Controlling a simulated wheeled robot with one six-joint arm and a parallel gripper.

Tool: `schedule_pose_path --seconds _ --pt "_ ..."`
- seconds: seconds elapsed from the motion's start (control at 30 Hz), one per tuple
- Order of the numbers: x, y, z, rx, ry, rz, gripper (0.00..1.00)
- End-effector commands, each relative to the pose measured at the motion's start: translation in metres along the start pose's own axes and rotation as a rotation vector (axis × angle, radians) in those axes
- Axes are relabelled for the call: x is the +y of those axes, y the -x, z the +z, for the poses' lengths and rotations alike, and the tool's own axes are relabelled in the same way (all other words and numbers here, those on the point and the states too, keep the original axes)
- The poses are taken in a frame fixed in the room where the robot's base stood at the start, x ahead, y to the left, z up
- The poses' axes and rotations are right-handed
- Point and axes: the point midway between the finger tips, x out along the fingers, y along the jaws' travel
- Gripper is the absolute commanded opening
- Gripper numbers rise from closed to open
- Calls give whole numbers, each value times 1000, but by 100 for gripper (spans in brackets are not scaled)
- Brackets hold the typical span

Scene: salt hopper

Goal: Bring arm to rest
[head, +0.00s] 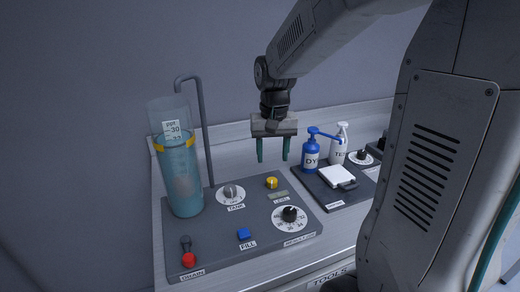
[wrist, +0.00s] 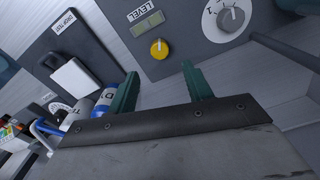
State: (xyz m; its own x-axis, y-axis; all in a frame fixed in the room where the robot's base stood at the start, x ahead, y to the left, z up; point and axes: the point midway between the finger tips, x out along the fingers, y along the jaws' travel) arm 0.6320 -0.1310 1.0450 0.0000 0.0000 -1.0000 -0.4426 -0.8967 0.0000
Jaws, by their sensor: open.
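My gripper (head: 273,150) hangs from my arm above the back of the counter, fingers pointing down. Its two green fingers are apart with nothing between them. It is behind the yellow knob (head: 271,183) on the grey panel (head: 262,215) and left of the blue DYE pump bottle (head: 310,154). In the wrist view the gripper (wrist: 160,85) also shows open and empty, with the yellow knob (wrist: 159,49) beyond the fingertips. My arm is bent over the counter from the right.
The panel carries a tall teal cylinder (head: 181,182), a TANK knob (head: 231,191), a blue FILL button (head: 243,234), a red-ended DRAIN lever (head: 188,257) and a dial (head: 289,214). A white bottle (head: 339,145) stands by the DYE bottle. A bent pipe (head: 203,120) rises behind the cylinder.

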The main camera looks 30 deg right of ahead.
Motion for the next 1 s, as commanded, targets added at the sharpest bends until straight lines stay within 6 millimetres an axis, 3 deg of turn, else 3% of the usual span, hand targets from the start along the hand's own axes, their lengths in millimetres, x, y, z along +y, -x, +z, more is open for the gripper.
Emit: schedule_pose_path --seconds 0.23,0.33,0.8,1.0 --pt "0 0 0 -3 7 1 50" --pt "3 -7 15 -51 42 10 50" --pt "6 36 181 -32 338 9 50" --pt "8 45 224 49 421 -7 50"
